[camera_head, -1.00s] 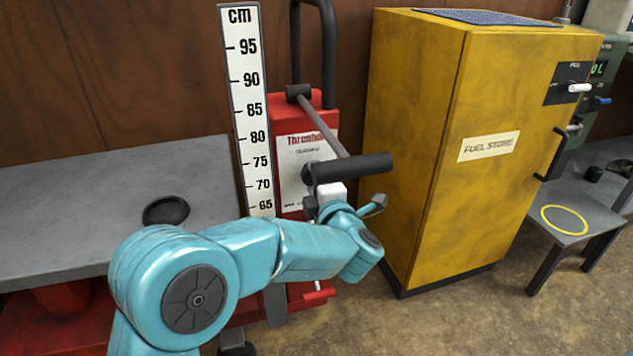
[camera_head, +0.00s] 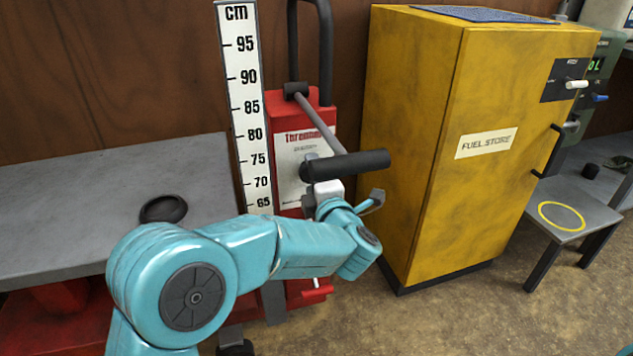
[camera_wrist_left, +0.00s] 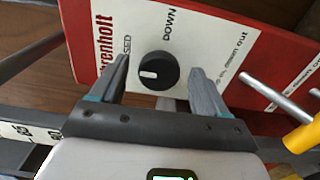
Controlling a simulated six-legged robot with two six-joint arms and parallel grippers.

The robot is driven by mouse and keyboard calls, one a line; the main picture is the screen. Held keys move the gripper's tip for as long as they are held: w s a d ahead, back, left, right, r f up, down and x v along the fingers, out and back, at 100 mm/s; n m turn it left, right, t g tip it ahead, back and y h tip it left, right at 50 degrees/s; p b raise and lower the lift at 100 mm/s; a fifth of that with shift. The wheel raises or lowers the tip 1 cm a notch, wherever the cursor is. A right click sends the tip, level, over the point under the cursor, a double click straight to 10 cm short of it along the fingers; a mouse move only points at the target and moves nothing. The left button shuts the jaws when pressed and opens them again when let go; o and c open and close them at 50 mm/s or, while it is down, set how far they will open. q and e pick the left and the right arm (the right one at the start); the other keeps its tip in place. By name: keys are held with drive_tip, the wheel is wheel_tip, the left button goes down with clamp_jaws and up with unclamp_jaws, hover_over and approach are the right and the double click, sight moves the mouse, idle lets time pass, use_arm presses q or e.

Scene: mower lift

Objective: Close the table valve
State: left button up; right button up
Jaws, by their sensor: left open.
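The table valve is a black round knob (camera_wrist_left: 157,72) with a white mark on its left side. It sits on the red lift's white label panel (camera_wrist_left: 215,35), by the words "DOWN" and a partly hidden word ending in "SED". My left gripper (camera_wrist_left: 158,80) is open, with one finger on each side of the knob. I cannot tell whether the fingers touch it. In the head view my left gripper (camera_head: 342,203) is in front of the red lift column (camera_head: 285,120), below the black handle bar. The knob is hidden there by my arm.
A black handle bar (camera_head: 350,165) juts out just above my left gripper. A cm scale (camera_head: 245,110) stands left of the column, beside a grey table (camera_head: 90,205) with a black disc (camera_head: 163,209). A yellow fuel cabinet (camera_head: 410,150) stands close on the right.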

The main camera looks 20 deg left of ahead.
use_arm(q)
drive_tip(key=p+v, duration=0.4)
drive_tip(key=v, duration=1.2)
use_arm(e)
drive_tip(key=shift+g, duration=0.6)
drive_tip(key=s+r, duration=0.2)
drive_tip(key=r, duration=0.1)
drive_tip(key=shift+s+a+r, duration=0.3)
drive_tip(key=shift+s+r, duration=0.1)
use_arm(q)
drive_tip(key=shift+s, duration=0.1)
